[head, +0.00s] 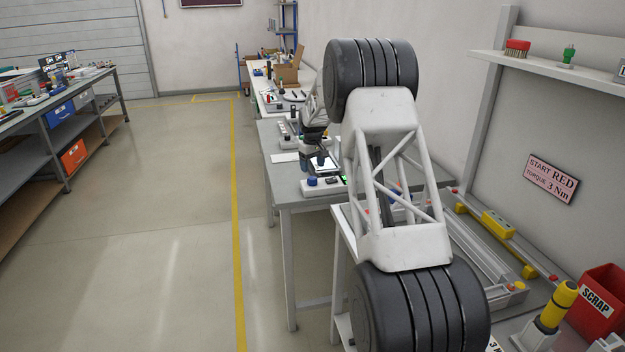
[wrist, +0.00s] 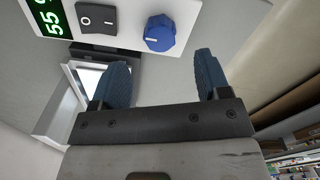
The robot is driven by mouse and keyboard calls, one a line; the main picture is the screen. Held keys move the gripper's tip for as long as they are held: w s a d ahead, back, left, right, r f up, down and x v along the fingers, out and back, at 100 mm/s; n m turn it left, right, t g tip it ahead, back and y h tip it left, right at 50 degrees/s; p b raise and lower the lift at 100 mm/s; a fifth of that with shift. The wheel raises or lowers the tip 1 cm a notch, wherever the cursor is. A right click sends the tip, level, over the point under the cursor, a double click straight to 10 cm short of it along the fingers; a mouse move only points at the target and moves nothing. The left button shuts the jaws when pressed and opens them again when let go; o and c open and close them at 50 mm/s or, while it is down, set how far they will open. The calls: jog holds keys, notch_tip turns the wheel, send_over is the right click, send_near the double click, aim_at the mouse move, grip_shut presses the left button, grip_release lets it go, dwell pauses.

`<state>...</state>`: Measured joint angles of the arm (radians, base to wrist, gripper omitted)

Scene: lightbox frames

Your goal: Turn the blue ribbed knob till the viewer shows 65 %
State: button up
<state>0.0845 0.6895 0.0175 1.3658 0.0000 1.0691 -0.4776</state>
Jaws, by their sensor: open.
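The blue ribbed knob (wrist: 160,33) sits on a white panel in the wrist view, with a pale pointer line on its face. It also shows small in the head view (head: 312,181). The viewer (wrist: 48,18) is a dark display with green digits reading 55, with a partly cut-off percent sign. My gripper (wrist: 161,60) has its two blue fingers apart, with nothing between them. The knob lies just beyond the fingertips, between their lines, and looks clear of both. In the head view my arm hides part of the bench around the gripper.
A black rocker switch (wrist: 97,20) marked O and I sits between display and knob. A bright lit panel (wrist: 88,80) lies beside the left finger. A shelf (head: 560,75), a red scrap bin (head: 603,290) and a yellow-topped tool (head: 558,303) stand at the right. The left floor is clear.

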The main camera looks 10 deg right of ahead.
aim_at(312, 177)
jog(key=shift+f, duration=3.15)
jog(key=c, duration=0.9)
jog(key=shift+c, duration=0.2)
jog(key=shift+m, duration=3.3)
jog(key=o, duration=0.9)
